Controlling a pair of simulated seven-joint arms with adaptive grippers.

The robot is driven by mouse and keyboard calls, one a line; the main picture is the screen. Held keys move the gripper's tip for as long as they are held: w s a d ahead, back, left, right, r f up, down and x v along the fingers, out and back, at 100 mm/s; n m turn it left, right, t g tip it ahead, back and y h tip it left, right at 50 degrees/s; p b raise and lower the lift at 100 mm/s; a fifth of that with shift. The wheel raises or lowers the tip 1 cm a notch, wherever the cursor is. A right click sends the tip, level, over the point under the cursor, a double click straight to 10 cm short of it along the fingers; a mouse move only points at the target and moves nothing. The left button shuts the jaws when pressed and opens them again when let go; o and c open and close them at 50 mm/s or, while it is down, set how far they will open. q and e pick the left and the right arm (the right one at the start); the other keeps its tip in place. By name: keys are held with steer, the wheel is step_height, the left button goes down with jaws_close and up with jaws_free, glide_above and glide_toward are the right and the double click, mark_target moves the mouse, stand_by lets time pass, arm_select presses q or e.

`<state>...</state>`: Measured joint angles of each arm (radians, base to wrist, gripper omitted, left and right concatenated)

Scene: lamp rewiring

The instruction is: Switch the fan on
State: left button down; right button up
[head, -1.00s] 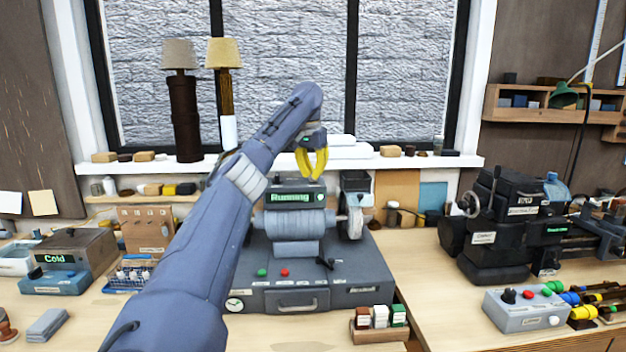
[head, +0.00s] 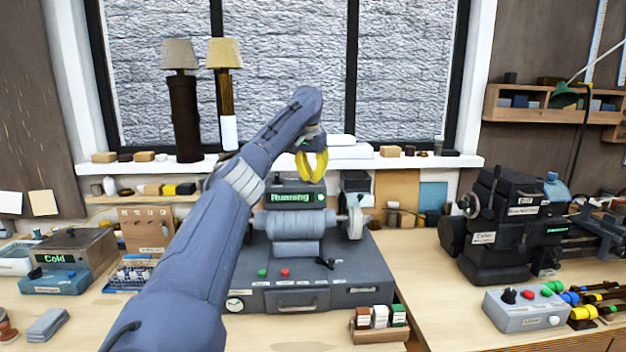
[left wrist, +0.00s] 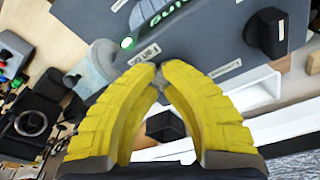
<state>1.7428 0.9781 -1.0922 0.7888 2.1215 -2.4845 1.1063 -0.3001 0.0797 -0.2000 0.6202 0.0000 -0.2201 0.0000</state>
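A grey bench machine (head: 295,224) with a green "Running" display (head: 290,198) stands at the middle of the bench. The display box also shows in the left wrist view (left wrist: 200,45), with a lit green lamp and a small label below it that I cannot read for certain. My left gripper (head: 315,181) is above and in front of this box. In the left wrist view its yellow fingertips (left wrist: 160,70) come together near the label, with no object held. A dark knob or block (left wrist: 165,125) shows between the fingers, beyond them. I cannot tell which part is the fan's switch. My right gripper is out of view.
A grinding wheel (head: 355,222) is right of the display. Green and red buttons (head: 285,272) sit on the machine's base. A block rack (head: 380,333) stands in front. A black lathe (head: 500,230) is at right, and a "Cold" box (head: 70,258) at left.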

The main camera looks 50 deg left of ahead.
arm_select(q)
steer(key=shift+w, duration=0.1)
steer(key=shift+r, duration=3.4)
